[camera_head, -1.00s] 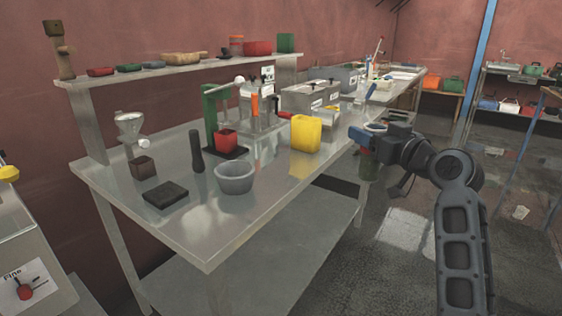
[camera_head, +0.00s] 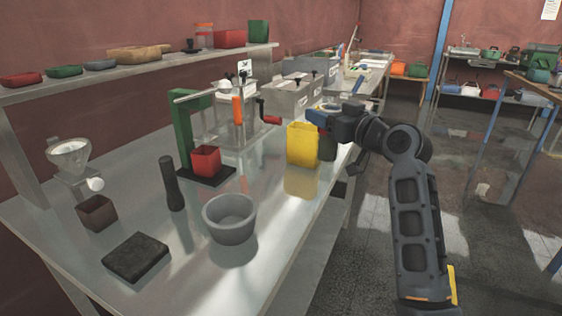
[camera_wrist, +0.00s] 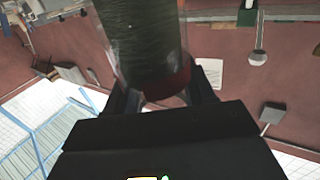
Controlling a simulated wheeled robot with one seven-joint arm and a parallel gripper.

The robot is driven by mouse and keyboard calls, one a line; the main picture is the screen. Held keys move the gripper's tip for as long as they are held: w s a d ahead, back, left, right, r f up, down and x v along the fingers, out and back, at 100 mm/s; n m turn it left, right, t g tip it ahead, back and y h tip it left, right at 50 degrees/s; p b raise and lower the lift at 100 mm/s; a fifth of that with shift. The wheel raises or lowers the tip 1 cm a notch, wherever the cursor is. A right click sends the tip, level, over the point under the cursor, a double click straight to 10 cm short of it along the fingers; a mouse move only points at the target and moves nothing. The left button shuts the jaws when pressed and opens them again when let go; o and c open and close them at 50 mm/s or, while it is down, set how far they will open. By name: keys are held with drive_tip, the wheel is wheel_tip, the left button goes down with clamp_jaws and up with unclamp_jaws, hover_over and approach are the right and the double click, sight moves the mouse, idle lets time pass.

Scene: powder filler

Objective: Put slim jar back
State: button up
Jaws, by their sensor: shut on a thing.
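My gripper (camera_head: 322,120) is at the right edge of the metal workbench, just beyond the yellow container (camera_head: 303,145). It is shut on the slim jar, which shows large in the wrist view (camera_wrist: 145,40) as a clear cylinder with dark green contents and a dark red end (camera_wrist: 168,85) between the fingers.
The workbench (camera_head: 270,278) holds a green press (camera_head: 190,135) with a red cup (camera_head: 206,160), a grey bowl (camera_head: 230,217), a dark pestle (camera_head: 172,184) and a black slab (camera_head: 136,257). The raised shelf (camera_head: 120,66) holds bowls and boxes. Open floor (camera_head: 440,235) lies to the right.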

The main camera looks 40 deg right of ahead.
drive_tip(key=w+a+f+p, duration=0.1)
drive_tip(key=w+a+f, duration=0.4)
drive_tip(key=w+f, duration=0.2)
drive_tip(key=shift+w+a+f, duration=0.2)
drive_tip(key=shift+w+f, duration=0.1)
drive_tip(key=shift+f, duration=1)
drive_tip(key=shift+f, duration=0.2)
drive_tip(key=o, duration=1.5)
drive_tip(key=shift+c, duration=0.2)
drive_tip(key=shift+r, duration=0.2)
drive_tip(key=s+a+b, duration=0.1)
drive_tip(key=s+a, duration=0.1)
drive_tip(key=s, duration=1)
drive_tip(key=shift+b, duration=0.4)
